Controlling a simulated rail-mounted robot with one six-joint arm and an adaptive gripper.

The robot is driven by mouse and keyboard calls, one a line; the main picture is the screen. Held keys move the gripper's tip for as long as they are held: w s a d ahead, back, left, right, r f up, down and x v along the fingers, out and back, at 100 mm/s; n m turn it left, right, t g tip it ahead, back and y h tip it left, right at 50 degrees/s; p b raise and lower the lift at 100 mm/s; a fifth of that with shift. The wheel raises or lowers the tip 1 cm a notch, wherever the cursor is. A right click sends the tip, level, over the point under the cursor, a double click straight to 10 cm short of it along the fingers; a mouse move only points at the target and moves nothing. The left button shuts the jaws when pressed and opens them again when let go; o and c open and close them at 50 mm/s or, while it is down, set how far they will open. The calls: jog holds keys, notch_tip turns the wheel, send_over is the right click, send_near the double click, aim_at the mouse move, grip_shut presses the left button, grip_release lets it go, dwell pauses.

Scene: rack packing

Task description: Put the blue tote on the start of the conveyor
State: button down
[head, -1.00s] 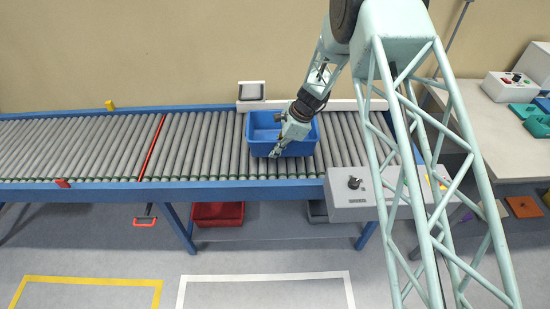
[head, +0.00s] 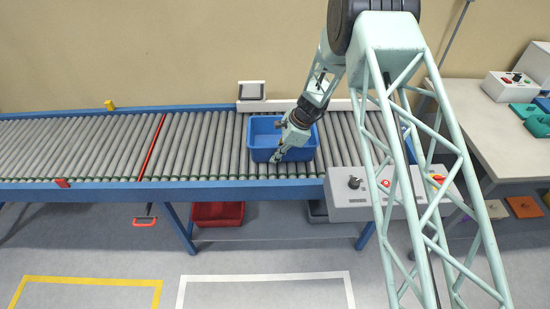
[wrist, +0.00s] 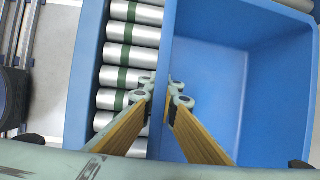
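The blue tote (head: 308,150) is over the rollers at the right part of the conveyor (head: 215,150), upright and close to the rollers; I cannot tell if it rests fully on them. In the wrist view the empty tote (wrist: 220,65) fills the right side. My gripper (head: 277,158) is at the tote's front wall. In the wrist view its fingertips (wrist: 162,92) pinch that wall, one finger outside over the rollers and the other inside the tote.
A grey control box (head: 350,205) stands at the conveyor's front right. A small screen (head: 252,91) is on the back rail. A red bar (head: 153,147) crosses the rollers to the left. A red bin (head: 218,213) sits below. The rollers left of the tote are clear.

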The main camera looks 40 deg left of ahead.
jog(key=shift+f, duration=0.1)
jog(key=c, duration=2.9)
grip_release()
jog(key=shift+p+v, duration=0.4)
jog(key=shift+v, duration=5.7)
